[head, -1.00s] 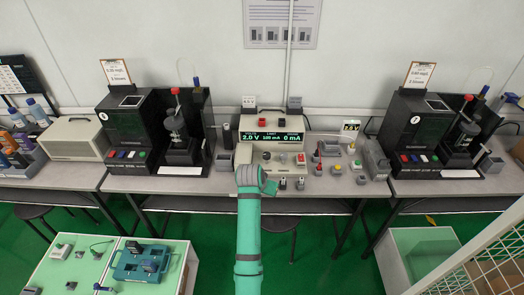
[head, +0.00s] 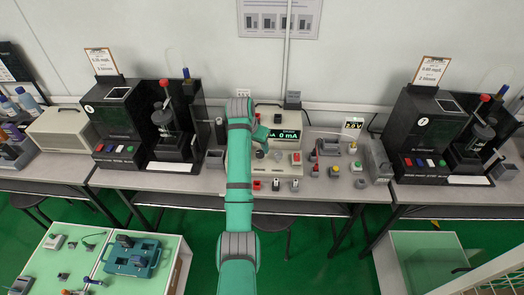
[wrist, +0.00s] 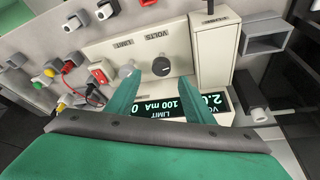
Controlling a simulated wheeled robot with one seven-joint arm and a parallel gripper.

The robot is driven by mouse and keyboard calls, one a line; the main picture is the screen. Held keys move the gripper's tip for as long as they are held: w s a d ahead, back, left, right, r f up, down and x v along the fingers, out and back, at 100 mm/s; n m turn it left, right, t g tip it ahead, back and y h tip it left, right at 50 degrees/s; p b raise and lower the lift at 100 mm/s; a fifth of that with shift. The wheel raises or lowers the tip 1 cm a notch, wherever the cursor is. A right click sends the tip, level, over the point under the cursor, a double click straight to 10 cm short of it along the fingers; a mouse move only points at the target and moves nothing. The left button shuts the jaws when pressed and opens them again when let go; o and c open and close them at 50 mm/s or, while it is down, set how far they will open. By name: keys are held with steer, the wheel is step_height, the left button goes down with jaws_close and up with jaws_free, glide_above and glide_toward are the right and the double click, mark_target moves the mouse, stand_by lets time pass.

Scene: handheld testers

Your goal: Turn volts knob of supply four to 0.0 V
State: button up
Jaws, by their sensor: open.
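The power supply (head: 295,142) is a cream box on the bench, its display partly hidden by my arm. In the wrist view, seen upside down, its dark round VOLTS knob (wrist: 161,67) has a light cap mark. The LIMIT knob (wrist: 127,71) is beside it to the left, partly behind my finger. The display (wrist: 195,104) shows a figure beginning 2.0 under VOLTS, partly covered. My gripper (wrist: 157,77) is open, its two green fingers on either side of the VOLTS knob in the picture. I cannot tell whether they touch it.
Coloured terminals and a red lead (wrist: 72,76) lie left of the knobs in the wrist view. A grey open box (wrist: 264,40) stands to the right. Dark testers stand at left (head: 120,130) and right (head: 425,130) on the bench. Small parts (head: 335,171) crowd the bench right of the supply.

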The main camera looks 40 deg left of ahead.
mark_target(260, 152)
steer(key=x, duration=0.4)
steer(key=shift+s+a, duration=0.25)
steer(key=shift+a, duration=0.05)
steer(key=shift+w+d+f, duration=0.2)
steer(key=shift+w+f, duration=0.35)
steer(key=shift+f, duration=0.2)
steer(key=c, duration=1)
steer(key=shift+c, duration=0.2)
steer(key=shift+n, duration=0.4)
